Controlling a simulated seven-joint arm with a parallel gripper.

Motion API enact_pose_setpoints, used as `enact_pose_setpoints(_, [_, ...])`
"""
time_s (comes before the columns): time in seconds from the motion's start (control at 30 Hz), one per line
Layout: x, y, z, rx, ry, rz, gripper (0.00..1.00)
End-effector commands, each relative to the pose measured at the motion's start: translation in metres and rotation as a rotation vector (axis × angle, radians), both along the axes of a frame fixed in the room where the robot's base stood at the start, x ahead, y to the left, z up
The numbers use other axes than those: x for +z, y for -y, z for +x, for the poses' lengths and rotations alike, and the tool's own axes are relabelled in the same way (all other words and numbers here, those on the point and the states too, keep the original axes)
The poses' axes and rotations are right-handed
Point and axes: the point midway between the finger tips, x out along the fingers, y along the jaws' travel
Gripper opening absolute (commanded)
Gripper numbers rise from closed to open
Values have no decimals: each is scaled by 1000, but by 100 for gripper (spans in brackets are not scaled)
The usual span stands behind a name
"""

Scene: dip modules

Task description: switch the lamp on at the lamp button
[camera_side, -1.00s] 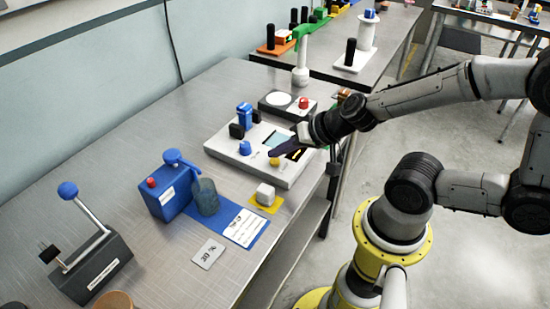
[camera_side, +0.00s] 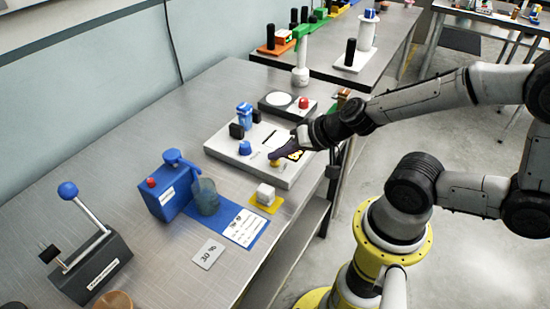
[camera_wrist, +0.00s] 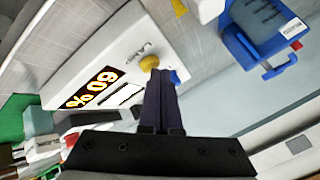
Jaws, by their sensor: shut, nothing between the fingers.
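The white instrument (camera_side: 225,150) stands on the steel bench, with a yellow button (camera_side: 275,163) near its front edge. The display (camera_wrist: 92,88) is lit and reads 60 %, upside down in the wrist view. A pale window lies beside it.
A blue knob (camera_side: 245,148) sits on the instrument. Behind it is a dark box with a red button (camera_side: 304,103). A lever device stands at left.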

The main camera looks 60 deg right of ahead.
Motion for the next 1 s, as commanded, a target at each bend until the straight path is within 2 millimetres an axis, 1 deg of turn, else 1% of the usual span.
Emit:
enact_pose_setpoints(0.17, [1,0,0,1,-2,0,0])
enact_pose_setpoints(0.5, [16,0,-1,1,-2,0,0])
enact_pose_setpoints(0.87, [18,0,0,0,-1,0,0])
enact_pose_setpoints(1.0, [27,0,0,1,-2,0,0])
